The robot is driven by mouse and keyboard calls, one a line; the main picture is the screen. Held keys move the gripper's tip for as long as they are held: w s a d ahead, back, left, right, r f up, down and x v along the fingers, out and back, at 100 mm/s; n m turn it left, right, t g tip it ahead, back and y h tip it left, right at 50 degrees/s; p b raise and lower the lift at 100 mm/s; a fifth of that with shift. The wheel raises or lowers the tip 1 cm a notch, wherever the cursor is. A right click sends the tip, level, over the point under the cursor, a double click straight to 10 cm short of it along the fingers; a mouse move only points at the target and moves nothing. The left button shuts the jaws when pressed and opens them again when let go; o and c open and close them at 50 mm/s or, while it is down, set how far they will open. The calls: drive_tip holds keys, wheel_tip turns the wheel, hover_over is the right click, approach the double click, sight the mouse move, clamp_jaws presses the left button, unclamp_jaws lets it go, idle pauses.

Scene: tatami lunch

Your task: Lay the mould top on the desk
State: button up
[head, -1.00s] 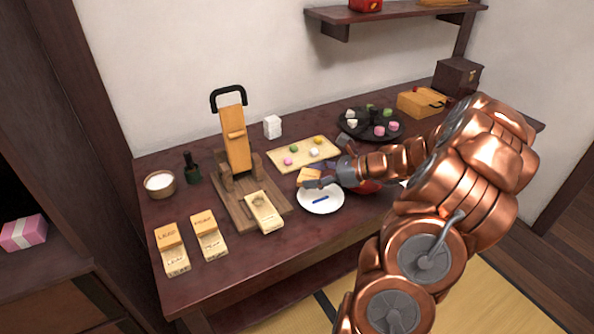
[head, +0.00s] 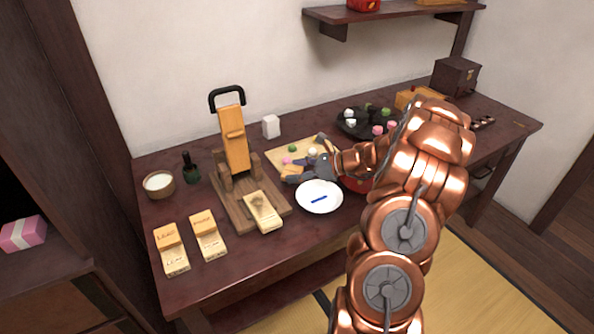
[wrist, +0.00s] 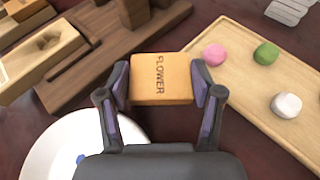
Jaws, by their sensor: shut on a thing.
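The mould top is a small orange-tan wooden block (wrist: 161,70) marked FLOWER. My gripper (wrist: 160,88) is shut on it, one finger on each side, in the wrist view. In the head view my gripper (head: 290,174) holds it low near the back of the white plate, between the press and the sweets board. Whether the block touches the desk (head: 226,272) cannot be told. A pale mould base (head: 264,212) with a carved hollow lies on the front of the wooden press; its hollow shows in the wrist view (wrist: 38,52).
The press (head: 235,142) stands left of my gripper. The sweets board (wrist: 238,82) is close on the right. The white plate (head: 318,205) with a blue stick is in front. LEAF (head: 171,250) and another mould (head: 208,236) lie at front left. Desk between them is clear.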

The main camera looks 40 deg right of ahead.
drive_tip(key=shift+f, duration=0.5)
drive_tip(key=o, duration=1)
drive_tip(key=shift+o, duration=0.2)
